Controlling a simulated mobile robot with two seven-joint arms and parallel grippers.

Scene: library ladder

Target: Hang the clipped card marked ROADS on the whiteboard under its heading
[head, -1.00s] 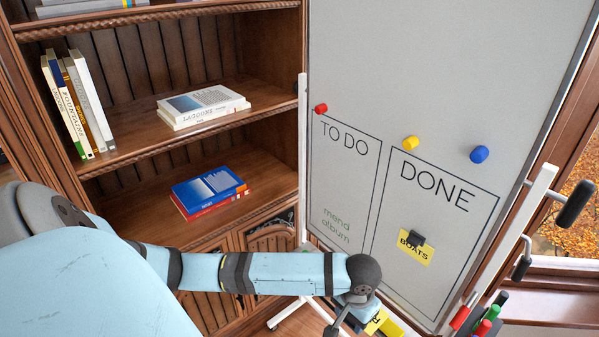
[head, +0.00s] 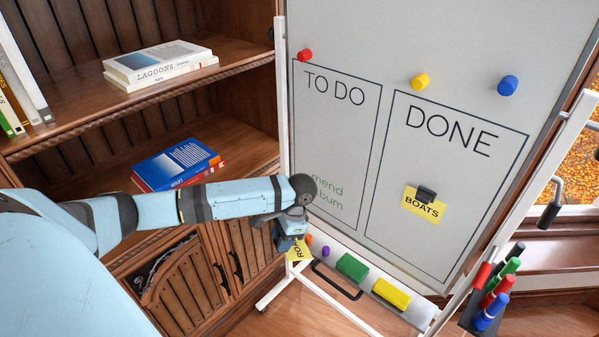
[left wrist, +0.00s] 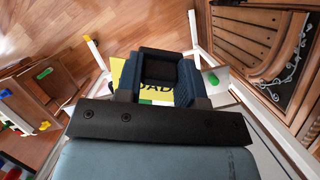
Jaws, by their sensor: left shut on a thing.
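The yellow card marked ROADS (head: 297,252) hangs below my left gripper (head: 287,240), in front of the lower left of the whiteboard (head: 375,45). In the left wrist view my fingers (left wrist: 158,78) are shut on its black clip (left wrist: 160,66), and the yellow card (left wrist: 158,97) shows behind them with part of its word. The TO DO box (head: 335,90) is on the left of the board and holds green writing, partly hidden by my arm. The DONE box (head: 450,130) is on the right, with a yellow BOATS card (head: 422,208) under a black clip. My right gripper is not in view.
Red (head: 305,55), yellow (head: 420,82) and blue (head: 508,85) magnets sit above the boxes. The board's ledge holds a green block (head: 352,267) and a yellow block (head: 391,294). Markers (head: 492,305) stand at the right. A bookcase (head: 110,120) is at the left.

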